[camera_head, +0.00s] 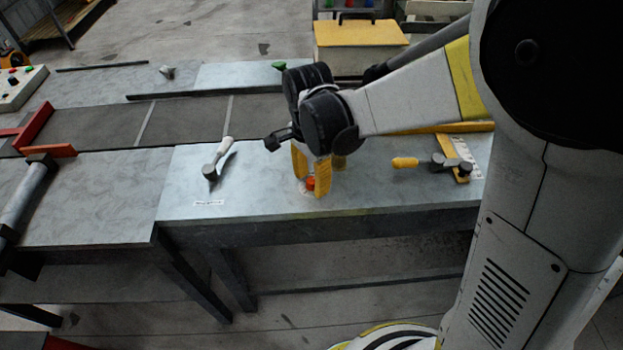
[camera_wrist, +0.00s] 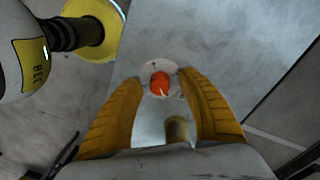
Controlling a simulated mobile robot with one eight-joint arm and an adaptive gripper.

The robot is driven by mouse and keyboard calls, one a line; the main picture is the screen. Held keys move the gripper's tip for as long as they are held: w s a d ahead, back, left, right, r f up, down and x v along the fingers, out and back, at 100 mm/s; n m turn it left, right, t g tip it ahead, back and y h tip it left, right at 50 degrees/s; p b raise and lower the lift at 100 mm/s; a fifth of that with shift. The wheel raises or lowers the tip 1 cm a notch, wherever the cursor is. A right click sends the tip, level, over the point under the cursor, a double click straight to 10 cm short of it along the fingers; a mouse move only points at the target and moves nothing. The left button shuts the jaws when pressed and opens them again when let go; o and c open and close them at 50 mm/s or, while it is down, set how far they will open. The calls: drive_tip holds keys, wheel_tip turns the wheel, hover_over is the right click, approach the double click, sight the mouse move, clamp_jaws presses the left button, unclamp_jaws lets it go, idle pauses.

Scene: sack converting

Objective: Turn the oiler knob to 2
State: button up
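The oiler knob is orange-red (camera_head: 310,183) and sits on the grey bench top between the yellow fingers of my gripper (camera_head: 310,178). In the wrist view the knob (camera_wrist: 160,84) stands on a pale round dial plate (camera_wrist: 149,69), with a small white mark on the knob. My gripper (camera_wrist: 158,80) is open, one finger on each side of the knob. Whether the fingertips touch the knob cannot be told. The dial's numbers are too small to read, so the knob's setting cannot be told.
A white-handled lever (camera_head: 222,156) stands left of my gripper, with a small label in front. A yellow-handled tool (camera_head: 405,162) lies to the right near a yellow frame (camera_head: 455,158). The bench's front edge is close. A red bracket (camera_head: 38,125) is at far left.

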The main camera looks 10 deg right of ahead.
sight(310, 179)
wheel_tip(310, 179, up, 12)
drive_tip(key=shift+w, duration=0.2)
idle(0.4)
drive_tip(key=shift+a, duration=0.1)
drive_tip(key=s+d+n+t+b, duration=0.1)
drive_tip(key=s+d+n+t, duration=0.6)
drive_tip(key=s+d+n, duration=0.4)
drive_tip(key=d, duration=0.2)
drive_tip(key=shift+d+n+t, duration=0.3)
drive_tip(key=shift+d, duration=0.1)
